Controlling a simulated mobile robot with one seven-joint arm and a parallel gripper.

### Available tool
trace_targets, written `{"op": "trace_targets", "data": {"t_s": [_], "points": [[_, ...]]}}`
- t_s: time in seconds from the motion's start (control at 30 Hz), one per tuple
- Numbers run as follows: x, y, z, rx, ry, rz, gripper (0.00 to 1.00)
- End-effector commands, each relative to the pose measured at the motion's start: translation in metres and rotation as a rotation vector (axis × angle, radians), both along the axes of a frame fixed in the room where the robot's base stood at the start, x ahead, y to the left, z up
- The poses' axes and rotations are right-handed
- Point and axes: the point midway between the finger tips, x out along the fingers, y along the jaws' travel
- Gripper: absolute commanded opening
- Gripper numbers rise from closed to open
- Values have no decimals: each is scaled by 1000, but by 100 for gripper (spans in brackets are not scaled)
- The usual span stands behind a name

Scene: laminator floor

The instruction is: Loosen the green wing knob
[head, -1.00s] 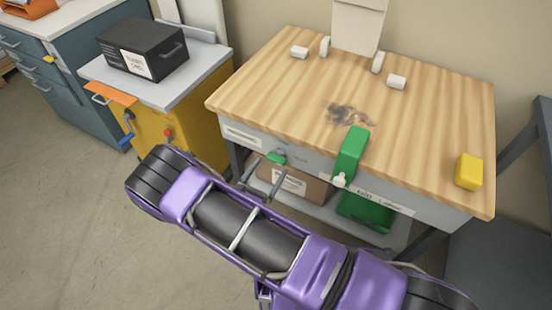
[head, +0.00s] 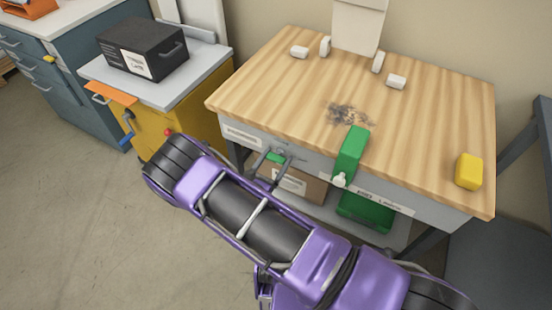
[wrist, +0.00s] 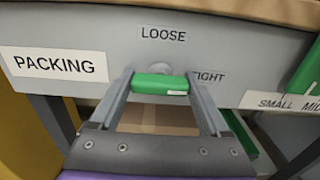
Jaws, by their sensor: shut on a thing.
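The green wing knob (wrist: 160,83) is a bar lying nearly level on the grey front panel of the workbench. It also shows in the head view (head: 274,157), partly covered by my gripper. In the wrist view LOOSE (wrist: 163,34) is printed above the knob and TIGHT (wrist: 208,77) to its right. A small pale mark is on the lower right of the knob. My gripper (wrist: 161,84) has one finger at each end of the bar and is shut on it. My gripper shows in the head view (head: 273,162) below the bench's front edge.
A green block-like piece (head: 350,153) with a white tip juts from the bench front, right of the knob. A yellow block (head: 469,171) sits on the wooden bench top (head: 420,120). A cardboard box (head: 295,187) and a green bin (head: 365,212) are below.

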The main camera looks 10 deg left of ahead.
Motion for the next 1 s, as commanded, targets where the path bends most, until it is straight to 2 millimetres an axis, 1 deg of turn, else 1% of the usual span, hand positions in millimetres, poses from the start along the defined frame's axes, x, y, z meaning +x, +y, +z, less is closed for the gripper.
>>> {"op": "trace_targets", "data": {"t_s": [0.03, 0.1, 0.27, 0.47, 0.67, 1.0], "points": [[0, 0, 0, 0, 0, 0, 33], [0, 0, 0, 0, 0, -1, 24], [0, 0, 0, -8, 3, -1, 24], [-1, 0, -1, -64, 22, 0, 24], [-1, 0, -2, -191, 67, 0, 24], [-1, 0, -2, -490, 172, 0, 24]]}}
